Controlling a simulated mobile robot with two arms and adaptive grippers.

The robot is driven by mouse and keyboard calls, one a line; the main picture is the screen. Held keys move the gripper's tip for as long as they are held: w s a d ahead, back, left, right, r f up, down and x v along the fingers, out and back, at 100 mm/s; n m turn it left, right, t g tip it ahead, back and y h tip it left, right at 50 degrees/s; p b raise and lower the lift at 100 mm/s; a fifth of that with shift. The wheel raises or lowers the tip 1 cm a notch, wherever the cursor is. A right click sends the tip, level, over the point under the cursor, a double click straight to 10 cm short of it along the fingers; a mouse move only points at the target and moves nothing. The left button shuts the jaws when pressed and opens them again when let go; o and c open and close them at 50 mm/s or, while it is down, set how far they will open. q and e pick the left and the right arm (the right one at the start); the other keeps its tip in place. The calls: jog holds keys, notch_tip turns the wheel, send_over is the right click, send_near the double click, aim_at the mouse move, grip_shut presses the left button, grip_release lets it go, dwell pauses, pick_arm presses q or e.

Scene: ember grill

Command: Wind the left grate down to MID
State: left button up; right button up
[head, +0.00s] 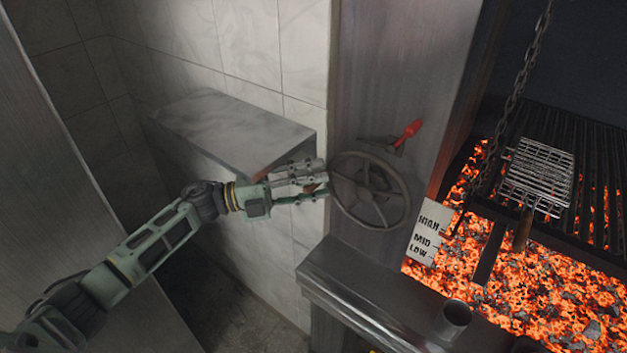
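The spoked handwheel (370,190) is mounted on the steel post, with a red-handled lever (408,132) above it. My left gripper (320,183) is at the wheel's left rim, its fingers spaced apart. A small brown piece shows between the fingers, perhaps the wheel's knob; I cannot tell whether they grip it. The black grate (565,122) hangs by a chain (517,85) over glowing coals. The white level plate (428,232) reads HIGH, MID and LOW from top to bottom. I cannot make out which mark the grate stands at. My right gripper is not in view.
A wire grill basket (540,170) with a wooden handle lies on the grate. A grey stone shelf (225,130) juts out behind my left gripper. A steel ledge (350,290) with a metal cup (453,318) lies below the wheel. Hot coals (545,290) lie at the right.

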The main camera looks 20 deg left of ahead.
pick_arm(q)
grip_shut()
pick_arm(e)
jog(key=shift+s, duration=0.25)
pick_arm(q)
jog(key=shift+f, duration=0.1)
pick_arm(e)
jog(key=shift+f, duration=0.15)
